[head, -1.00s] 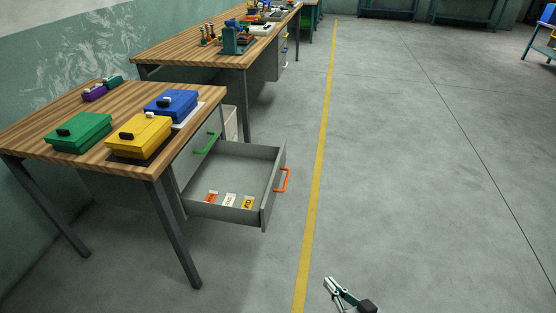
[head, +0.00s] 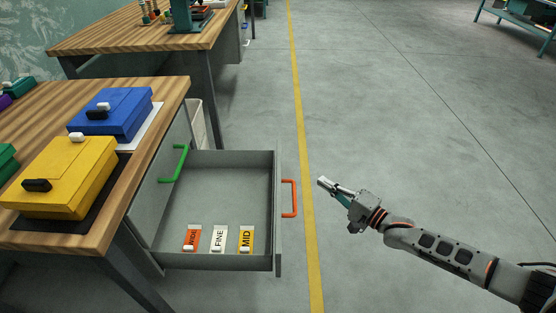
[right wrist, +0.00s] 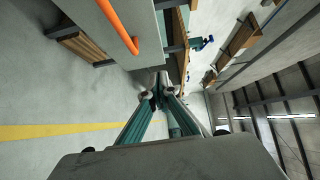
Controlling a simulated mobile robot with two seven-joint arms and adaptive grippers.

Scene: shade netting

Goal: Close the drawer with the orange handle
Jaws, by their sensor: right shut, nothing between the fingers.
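The grey drawer (head: 205,263) stands pulled out from under the wooden bench in the head view. Its orange handle (head: 294,198) is on the front panel, facing right. In the right wrist view the orange handle (right wrist: 118,27) shows at the upper left, on the grey front panel (right wrist: 143,55). My right gripper (head: 321,182) is shut and empty, a short way right of the handle and apart from it. Its fingertips also show in the right wrist view (right wrist: 154,92). My left gripper is in neither current view.
Inside the drawer lie cards marked FINE (head: 219,238) and MID (head: 246,239), and an orange card (head: 192,238). Yellow (head: 70,170) and blue (head: 120,118) boxes sit on the bench (head: 165,92).

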